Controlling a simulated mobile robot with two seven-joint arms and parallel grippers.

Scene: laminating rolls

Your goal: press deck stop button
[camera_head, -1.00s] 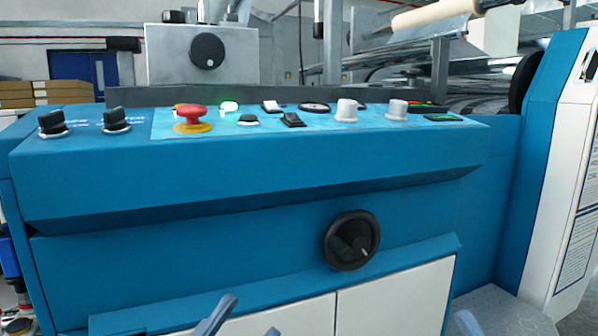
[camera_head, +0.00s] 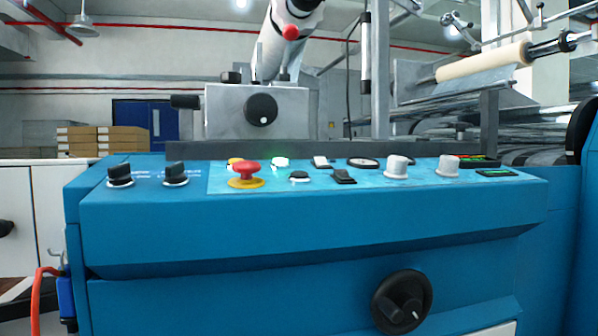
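A blue control panel (camera_head: 300,222) spans the middle of the head view. Near its left part is a red mushroom button (camera_head: 246,167) on a yellow base. A white button with a green glow (camera_head: 280,162) and a low black button (camera_head: 299,175) sit to its right. A white switch (camera_head: 320,161) and a black rocker (camera_head: 344,176) are further right. No readable label shows which button is the deck stop. Neither of my grippers is in view.
Two black knobs (camera_head: 120,175) stand left of the buttons, and two white-grey knobs (camera_head: 397,167) to the right. A grey box with a dial (camera_head: 257,111) rises behind the panel. The air above the panel's front edge is clear.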

